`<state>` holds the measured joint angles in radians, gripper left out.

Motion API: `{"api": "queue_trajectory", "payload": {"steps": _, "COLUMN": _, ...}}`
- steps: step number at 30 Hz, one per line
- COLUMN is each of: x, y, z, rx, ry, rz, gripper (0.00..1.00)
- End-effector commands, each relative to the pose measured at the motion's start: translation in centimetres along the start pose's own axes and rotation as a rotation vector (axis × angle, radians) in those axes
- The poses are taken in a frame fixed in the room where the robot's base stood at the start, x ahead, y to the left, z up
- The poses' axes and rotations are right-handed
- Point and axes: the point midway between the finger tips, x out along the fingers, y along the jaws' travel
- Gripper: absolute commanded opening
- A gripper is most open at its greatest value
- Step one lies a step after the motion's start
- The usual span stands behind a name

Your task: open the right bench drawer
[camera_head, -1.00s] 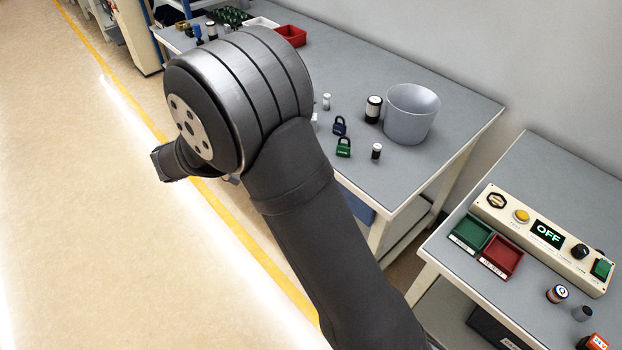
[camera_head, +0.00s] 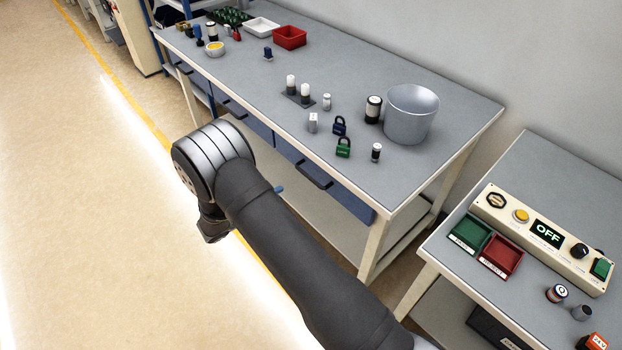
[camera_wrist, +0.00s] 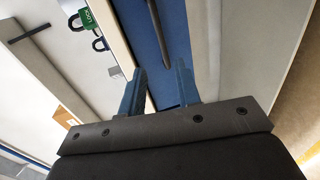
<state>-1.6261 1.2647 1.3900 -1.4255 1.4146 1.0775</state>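The right bench drawer has a blue front (camera_head: 347,198) under the grey bench top, with a dark bar handle (camera_head: 314,176). It looks shut. In the wrist view the blue front (camera_wrist: 175,45) and its dark handle (camera_wrist: 157,32) lie ahead of the fingers. My gripper (camera_wrist: 160,78) is open, its two blue fingers apart with nothing between them. The handle runs roughly in line with the gap, beyond the fingertips, and I see no contact. In the head view my arm hides most of the gripper; only a small blue tip shows, left of the right handle.
The left drawer handle (camera_head: 235,109) is further along the bench. On top stand a green padlock (camera_head: 343,148), a grey bucket (camera_head: 409,114) and several small items. A second bench with a control panel (camera_head: 545,236) is at right. The floor in front is open.

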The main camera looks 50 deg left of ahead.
Motion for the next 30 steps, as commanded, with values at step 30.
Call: {"api": "queue_trajectory", "payload": {"steps": 30, "x": 15.2, "y": 0.0, "z": 0.0, "rx": -0.001, "ry": 0.001, "rz": -0.003, "gripper": 0.3}}
